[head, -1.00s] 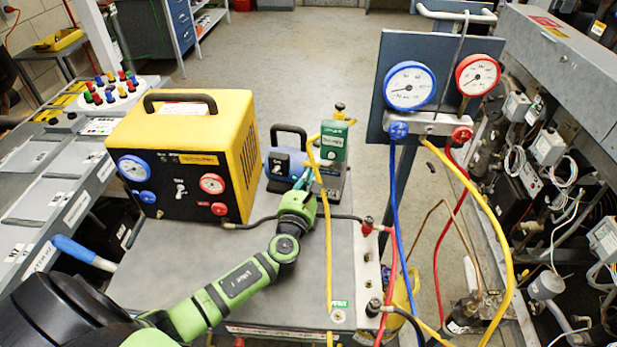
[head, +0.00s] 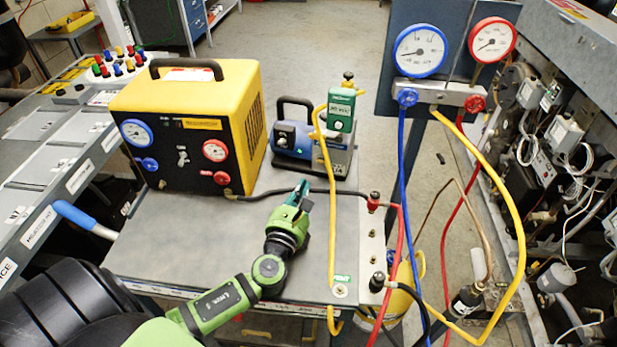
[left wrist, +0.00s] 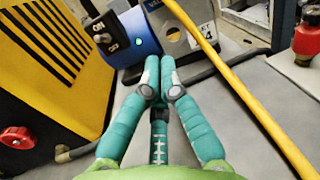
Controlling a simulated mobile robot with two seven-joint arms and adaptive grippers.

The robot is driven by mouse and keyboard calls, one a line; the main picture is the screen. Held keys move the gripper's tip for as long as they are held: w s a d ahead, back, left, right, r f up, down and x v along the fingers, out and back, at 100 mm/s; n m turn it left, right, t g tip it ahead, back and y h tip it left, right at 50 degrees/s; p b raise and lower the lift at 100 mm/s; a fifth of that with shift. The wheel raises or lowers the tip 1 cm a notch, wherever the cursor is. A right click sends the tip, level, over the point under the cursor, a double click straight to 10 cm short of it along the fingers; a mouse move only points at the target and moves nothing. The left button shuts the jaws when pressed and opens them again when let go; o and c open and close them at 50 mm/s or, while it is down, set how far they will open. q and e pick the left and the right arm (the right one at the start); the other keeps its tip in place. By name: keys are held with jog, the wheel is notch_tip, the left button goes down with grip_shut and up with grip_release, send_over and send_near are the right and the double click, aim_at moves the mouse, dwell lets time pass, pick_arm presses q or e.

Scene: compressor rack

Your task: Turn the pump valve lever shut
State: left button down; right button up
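My right gripper is not in view.
A yellow machine (head: 190,125) with gauges stands left of the pump. A yellow hose (head: 332,220) runs down right of my gripper, and a black hose (head: 270,194) crosses the cart. A red-capped fitting (head: 373,202) and a gauge manifold (head: 440,92) are to the right.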

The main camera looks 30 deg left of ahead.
aim_at(325, 137)
pick_arm(q)
jog(key=shift+s+d, duration=0.2)
jog(key=shift+s, duration=0.2)
jog(key=b, duration=0.3)
jog(key=f+b, duration=0.1)
jog(key=b, duration=0.2)
jog(key=shift+s+d+f, duration=0.15)
jog(key=shift+f, duration=0.15)
jog(key=shift+r+b, duration=0.15)
jog(key=shift+b, duration=0.2)
jog(key=shift+w+r, duration=0.15)
jog(key=shift+w, duration=0.15)
jog(key=p+x, duration=0.1)
jog(key=x, duration=0.8)
jog(key=shift+w+r, duration=0.1)
jog(key=shift+w, duration=0.2)
notch_tip(325, 137, up, 3)
jog(key=shift+w+f+p, duration=0.15)
jog(key=shift+p, duration=1)
jog(key=shift+a+r, duration=0.25)
jog(key=shift+r, duration=0.3)
